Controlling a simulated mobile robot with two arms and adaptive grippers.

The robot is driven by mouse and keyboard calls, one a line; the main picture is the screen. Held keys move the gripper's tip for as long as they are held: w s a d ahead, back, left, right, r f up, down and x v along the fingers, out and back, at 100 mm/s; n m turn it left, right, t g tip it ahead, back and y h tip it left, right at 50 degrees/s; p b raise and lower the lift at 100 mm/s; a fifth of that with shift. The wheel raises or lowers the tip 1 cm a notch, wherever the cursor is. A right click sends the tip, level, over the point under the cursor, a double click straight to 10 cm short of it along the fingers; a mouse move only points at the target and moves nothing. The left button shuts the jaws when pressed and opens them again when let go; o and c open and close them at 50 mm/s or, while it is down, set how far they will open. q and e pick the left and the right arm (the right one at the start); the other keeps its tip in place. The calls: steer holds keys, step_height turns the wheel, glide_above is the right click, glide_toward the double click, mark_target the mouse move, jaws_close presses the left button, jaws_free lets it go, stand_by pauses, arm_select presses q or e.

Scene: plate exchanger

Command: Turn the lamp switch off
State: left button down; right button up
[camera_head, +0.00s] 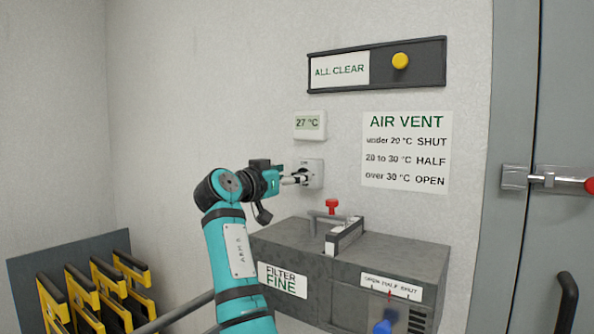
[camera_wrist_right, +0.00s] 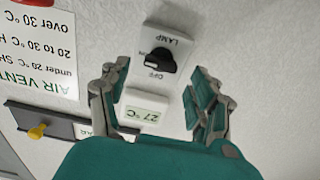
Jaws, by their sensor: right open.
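The lamp switch is a white wall plate (camera_head: 314,167) with a black rotary knob, partly hidden by the gripper in the head view. In the right wrist view, which is upside down, the black knob (camera_wrist_right: 161,60) is clear, with the words LAMP and OFF on its plate. The mark that the knob points to is too small to tell. My right gripper (camera_head: 296,178) is open in front of the switch. Its two fingers (camera_wrist_right: 154,76) show on either side of the knob, apart from it, with nothing between them. My left gripper is not in view.
A 27 °C display (camera_head: 309,125) is just above the switch. A grey filter box (camera_head: 290,245) with a red knob (camera_head: 332,205) juts out below. An ALL CLEAR panel (camera_head: 425,68) and an AIR VENT sign (camera_head: 405,150) are on the wall. A yellow-handled rack (camera_head: 85,290) stands left.

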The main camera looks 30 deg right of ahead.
steer(key=shift+x, duration=1.55)
steer(key=shift+c, duration=0.2)
steer(key=shift+p, duration=0.3)
steer(key=c, duration=1.1)
